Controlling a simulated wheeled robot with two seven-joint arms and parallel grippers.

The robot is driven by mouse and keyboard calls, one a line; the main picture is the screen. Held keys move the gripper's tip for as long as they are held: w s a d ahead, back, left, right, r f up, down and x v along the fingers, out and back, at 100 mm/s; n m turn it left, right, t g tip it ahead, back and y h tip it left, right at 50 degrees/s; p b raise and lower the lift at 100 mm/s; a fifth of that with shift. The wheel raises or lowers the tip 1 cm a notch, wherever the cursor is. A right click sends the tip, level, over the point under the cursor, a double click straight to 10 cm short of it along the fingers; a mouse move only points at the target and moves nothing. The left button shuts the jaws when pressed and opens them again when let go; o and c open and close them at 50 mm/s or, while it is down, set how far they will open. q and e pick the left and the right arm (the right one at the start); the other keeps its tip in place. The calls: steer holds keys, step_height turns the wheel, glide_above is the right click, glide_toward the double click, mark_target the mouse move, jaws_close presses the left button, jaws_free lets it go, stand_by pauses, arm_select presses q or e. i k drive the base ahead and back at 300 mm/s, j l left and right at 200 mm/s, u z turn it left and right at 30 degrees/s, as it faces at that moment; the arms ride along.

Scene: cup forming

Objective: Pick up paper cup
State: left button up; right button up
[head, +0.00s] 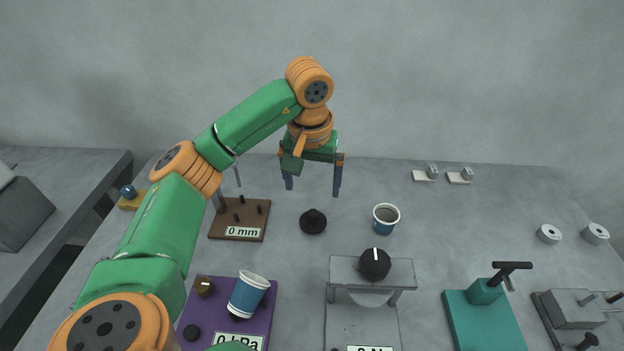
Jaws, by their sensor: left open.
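A second blue and white paper cup (248,296) sits tilted on the purple device (264,323) at the lower left. My left gripper (313,188) points down with its two fingers apart and nothing between them. It is above the table, behind the black knobbed disc (313,222) and to the left of the upright cup, apart from both cups. My right gripper is out of view.
A brown pegged board (255,213) reads 0 mm. A grey stand with a black knob (375,264) is at the front middle. A teal press (483,318) and a grey fixture (570,312) stand at the right. White rolls (549,234) lie far right.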

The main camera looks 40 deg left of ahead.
mark_target(250, 287)
steer(key=k, duration=1.5)
